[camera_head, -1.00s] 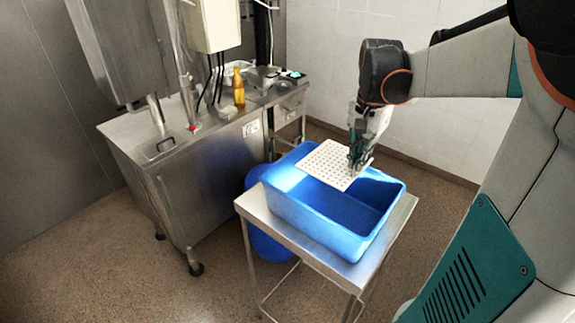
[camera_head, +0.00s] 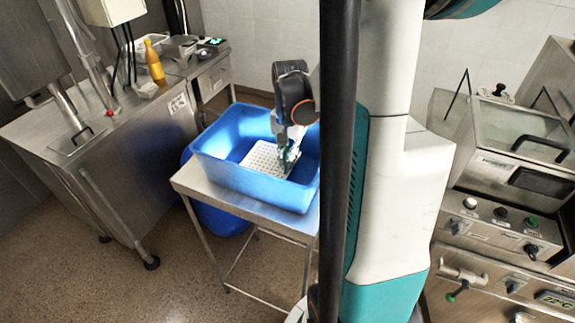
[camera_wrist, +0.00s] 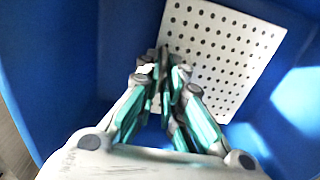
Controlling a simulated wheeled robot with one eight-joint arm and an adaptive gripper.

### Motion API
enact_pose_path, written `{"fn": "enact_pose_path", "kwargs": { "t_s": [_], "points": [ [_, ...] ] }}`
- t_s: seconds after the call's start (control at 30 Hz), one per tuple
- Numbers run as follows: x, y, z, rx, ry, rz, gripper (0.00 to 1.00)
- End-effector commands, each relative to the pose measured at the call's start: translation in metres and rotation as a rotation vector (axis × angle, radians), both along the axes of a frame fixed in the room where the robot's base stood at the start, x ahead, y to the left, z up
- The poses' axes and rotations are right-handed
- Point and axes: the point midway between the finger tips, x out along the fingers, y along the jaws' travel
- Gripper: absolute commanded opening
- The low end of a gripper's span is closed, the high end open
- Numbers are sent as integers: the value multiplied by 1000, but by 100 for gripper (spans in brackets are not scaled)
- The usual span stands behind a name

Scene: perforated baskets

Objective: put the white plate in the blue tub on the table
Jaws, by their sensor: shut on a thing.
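The white plate (camera_head: 264,161) is a flat square with rows of small holes. It is inside the blue tub (camera_head: 233,176), below the rim, and it also shows in the wrist view (camera_wrist: 222,50). My gripper (camera_head: 287,160) reaches down into the tub and is shut on the plate's near edge. In the wrist view my gripper (camera_wrist: 168,72) has its fingers together at the plate's left edge, with the blue walls (camera_wrist: 60,60) around. I cannot tell whether the plate touches the tub floor. The tub stands on a small steel table (camera_head: 196,187).
A second blue container (camera_head: 222,219) stands on the floor under the table. A steel counter (camera_head: 100,160) with an orange bottle (camera_head: 154,62) is to the left. A steel machine with knobs (camera_head: 500,215) is at the right. The floor at the front left is clear.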

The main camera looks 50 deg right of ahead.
Motion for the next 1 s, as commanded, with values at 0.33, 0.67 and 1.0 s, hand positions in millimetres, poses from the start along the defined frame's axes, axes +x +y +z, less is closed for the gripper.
{"fn": "enact_pose_path", "kwargs": {
  "t_s": [0.33, 0.67, 1.0],
  "points": [
    [0, 0, -33, 0, 0, 0, 0],
    [0, 0, -34, 0, 0, 0, 26],
    [0, 0, -34, 0, 0, 0, 28]
  ]
}}
